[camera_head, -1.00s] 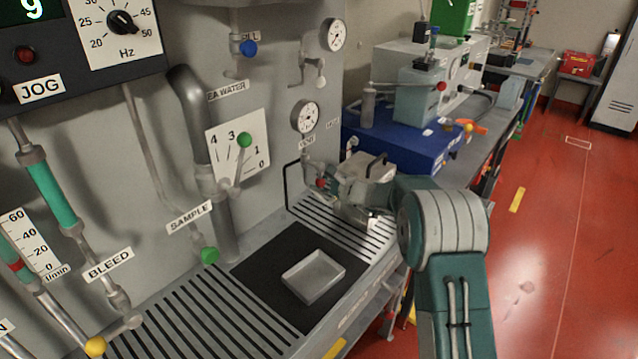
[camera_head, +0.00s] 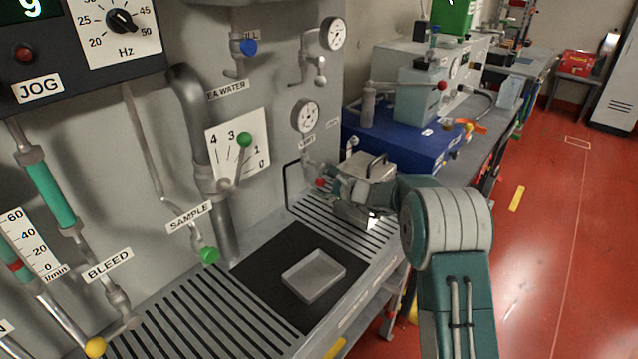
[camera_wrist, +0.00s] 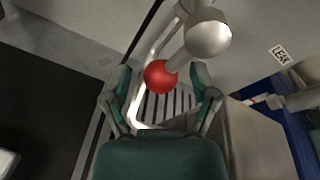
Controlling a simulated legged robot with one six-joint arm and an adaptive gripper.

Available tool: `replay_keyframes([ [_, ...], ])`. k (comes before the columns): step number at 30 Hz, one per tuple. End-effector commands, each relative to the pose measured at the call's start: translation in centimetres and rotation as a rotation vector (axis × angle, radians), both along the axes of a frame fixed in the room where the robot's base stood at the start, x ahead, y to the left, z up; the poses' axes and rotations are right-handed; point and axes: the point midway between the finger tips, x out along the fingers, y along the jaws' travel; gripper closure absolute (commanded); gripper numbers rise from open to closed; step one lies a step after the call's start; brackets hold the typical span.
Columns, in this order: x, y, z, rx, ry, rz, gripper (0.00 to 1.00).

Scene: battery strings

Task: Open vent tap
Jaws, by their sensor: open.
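The vent tap has a red ball knob (camera_wrist: 160,76) on a short metal lever, below a label reading VENT (camera_head: 307,142) on the grey panel. In the head view the red knob (camera_head: 320,183) shows just left of my gripper (camera_head: 332,194). In the wrist view my two green-grey fingers are spread apart, one on each side of the knob, with gaps between them and it. The knob lies about level with the fingertips. The gripper is open and holds nothing. The tap's body is partly hidden behind my gripper in the head view.
A bent handle bar (camera_head: 287,185) stands left of the tap. A slatted drip grate and a black mat with a metal tray (camera_head: 313,276) lie below. A blue case (camera_head: 405,150) stands at right.

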Motion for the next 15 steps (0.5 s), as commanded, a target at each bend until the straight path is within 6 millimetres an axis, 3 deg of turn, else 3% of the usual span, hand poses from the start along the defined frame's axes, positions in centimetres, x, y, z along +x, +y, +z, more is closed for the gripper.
replay_keyframes([
  [15, -5.9, -7.6, 1.8, -0.002, 0.001, -0.002, 0.24],
])
